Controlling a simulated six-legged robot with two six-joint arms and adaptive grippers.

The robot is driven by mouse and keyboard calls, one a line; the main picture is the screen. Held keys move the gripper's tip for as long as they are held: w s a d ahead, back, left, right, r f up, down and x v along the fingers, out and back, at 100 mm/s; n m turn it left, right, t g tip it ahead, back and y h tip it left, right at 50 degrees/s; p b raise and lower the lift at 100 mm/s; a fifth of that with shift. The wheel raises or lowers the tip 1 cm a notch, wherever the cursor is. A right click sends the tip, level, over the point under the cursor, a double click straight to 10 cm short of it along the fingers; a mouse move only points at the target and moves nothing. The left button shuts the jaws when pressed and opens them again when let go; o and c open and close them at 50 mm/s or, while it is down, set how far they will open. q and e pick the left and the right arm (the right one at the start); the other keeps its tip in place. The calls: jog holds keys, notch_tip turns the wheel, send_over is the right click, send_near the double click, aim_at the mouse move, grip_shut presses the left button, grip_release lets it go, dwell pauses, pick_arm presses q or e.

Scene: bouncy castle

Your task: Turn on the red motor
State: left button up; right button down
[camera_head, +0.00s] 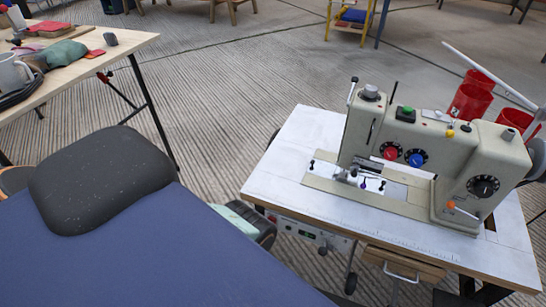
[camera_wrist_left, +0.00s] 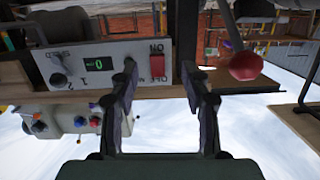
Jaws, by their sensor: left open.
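The sewing machine (camera_head: 435,150) stands on a white-topped table (camera_head: 300,140) at the right of the head view. A light control box (camera_head: 305,232) hangs under the table's near edge. In the head view the fingers are hidden. My right gripper is not in view.
A red ball knob on a lever (camera_wrist_left: 245,66) is close to the right of the gripper in the wrist view. A wooden drawer (camera_head: 405,262) hangs beside the box.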

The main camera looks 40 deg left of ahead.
pick_arm(q)
jog(key=w+a+r+t+b, duration=0.1)
jog(key=w+a+r+b, duration=0.1)
jog(key=w, duration=0.6)
jog(key=shift+w+r+t, duration=0.35)
jog(key=shift+r+t, duration=0.05)
jog(key=shift+r, duration=0.2)
jog(key=shift+c, duration=0.3)
grip_shut()
